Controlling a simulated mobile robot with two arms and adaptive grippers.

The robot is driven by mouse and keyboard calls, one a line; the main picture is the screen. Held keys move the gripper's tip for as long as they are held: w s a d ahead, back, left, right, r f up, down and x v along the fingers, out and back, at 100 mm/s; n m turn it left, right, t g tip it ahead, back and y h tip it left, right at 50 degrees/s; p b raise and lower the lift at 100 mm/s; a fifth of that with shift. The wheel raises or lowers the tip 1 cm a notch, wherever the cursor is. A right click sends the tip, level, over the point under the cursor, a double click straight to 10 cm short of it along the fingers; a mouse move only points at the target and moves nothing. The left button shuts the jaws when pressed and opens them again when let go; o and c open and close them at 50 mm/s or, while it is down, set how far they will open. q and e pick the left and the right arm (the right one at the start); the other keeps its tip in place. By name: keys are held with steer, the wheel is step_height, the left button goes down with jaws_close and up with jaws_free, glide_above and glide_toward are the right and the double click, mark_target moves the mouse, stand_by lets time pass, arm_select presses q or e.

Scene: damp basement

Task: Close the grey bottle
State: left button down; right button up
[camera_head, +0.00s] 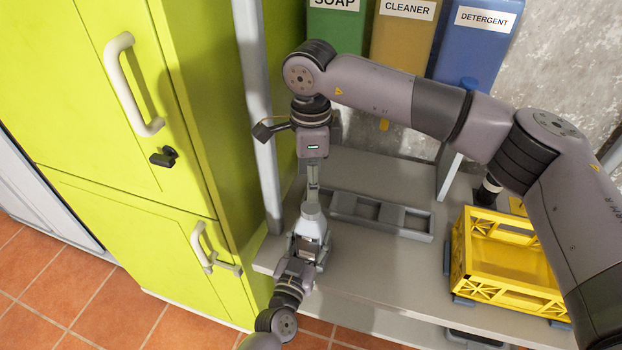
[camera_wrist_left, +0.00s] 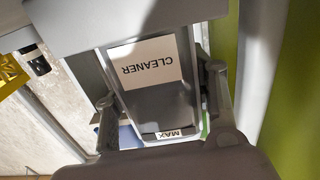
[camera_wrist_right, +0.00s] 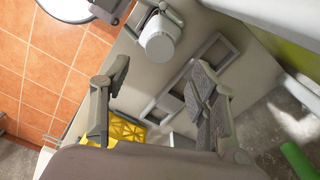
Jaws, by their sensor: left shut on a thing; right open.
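The grey bottle (camera_head: 312,228) is upright near the left end of the grey table. It has a CLEANER label (camera_wrist_left: 145,62), upside down in the left wrist view, and a MAX mark. My left gripper (camera_head: 300,262) is shut on its body, with a finger on either side. My right gripper (camera_head: 313,190) points down just above the bottle's top. In the right wrist view its fingers (camera_wrist_right: 158,88) are open and empty, and the round pale top of the bottle (camera_wrist_right: 158,42) lies beyond them, apart. I cannot tell whether that top is a cap or the bare neck.
A grey rack (camera_head: 380,214) with square recesses lies right of the bottle. A yellow crate (camera_head: 505,291) stands at the right. SOAP, CLEANER and DETERGENT dispensers (camera_head: 472,45) are behind. A lime-green cabinet (camera_head: 150,215) and a grey post (camera_head: 262,140) are close on the left.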

mark_target(311, 207)
steer(key=shift+f, duration=0.1)
steer(key=shift+f, duration=3.95)
steer(key=shift+c, duration=0.2)
steer(key=c, duration=1.2)
steer(key=o, duration=1.3)
steer(key=shift+r, duration=0.15)
step_height(311, 207, up, 12)
steer(key=shift+f, duration=0.1)
